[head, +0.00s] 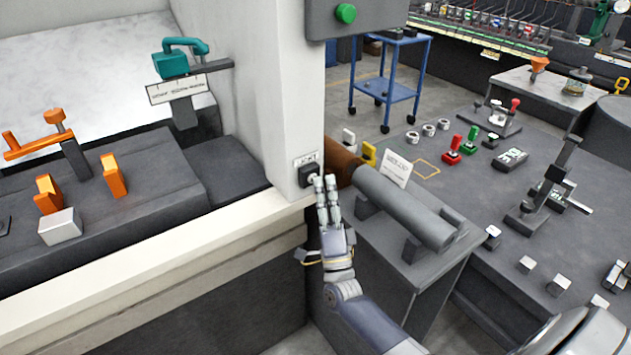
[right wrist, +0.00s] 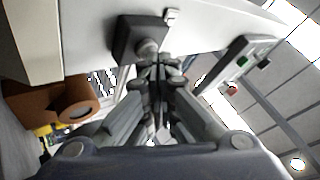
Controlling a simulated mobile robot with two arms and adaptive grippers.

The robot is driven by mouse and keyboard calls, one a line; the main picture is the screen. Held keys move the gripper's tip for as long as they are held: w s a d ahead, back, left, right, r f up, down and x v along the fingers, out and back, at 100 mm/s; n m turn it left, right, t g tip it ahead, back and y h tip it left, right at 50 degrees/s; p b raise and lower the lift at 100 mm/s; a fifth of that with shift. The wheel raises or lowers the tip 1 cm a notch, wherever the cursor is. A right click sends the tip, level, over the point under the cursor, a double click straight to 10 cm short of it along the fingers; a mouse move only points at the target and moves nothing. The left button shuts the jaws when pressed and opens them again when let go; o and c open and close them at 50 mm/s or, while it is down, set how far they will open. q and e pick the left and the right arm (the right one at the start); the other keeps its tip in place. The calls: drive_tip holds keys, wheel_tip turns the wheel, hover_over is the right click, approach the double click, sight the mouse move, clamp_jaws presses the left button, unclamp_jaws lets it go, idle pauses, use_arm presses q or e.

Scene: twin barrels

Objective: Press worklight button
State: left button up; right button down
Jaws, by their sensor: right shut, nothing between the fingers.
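The worklight button (head: 308,175) is a small dark box with a light knob, under a "LIGHT" label (head: 306,160) on the front of the white pillar. It also shows in the right wrist view, where the dark box (right wrist: 127,38) carries a round grey knob. My right gripper (head: 326,183) is shut and empty. Its fingertips are right beside the button in the head view, and just below the knob in the right wrist view. I cannot tell whether they touch it. My left gripper is not in view.
A white ledge (head: 180,255) runs left of the pillar, below a dark panel with orange levers (head: 113,175). A green button (head: 345,13) is on the grey box above.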

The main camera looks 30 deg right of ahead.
drive_tip(key=shift+s, duration=0.15)
drive_tip(key=shift+s+y+p, duration=0.3)
drive_tip(key=shift+s, duration=0.4)
drive_tip(key=s+p, duration=0.2)
drive_tip(key=s, duration=0.4)
drive_tip(key=shift+d, duration=0.3)
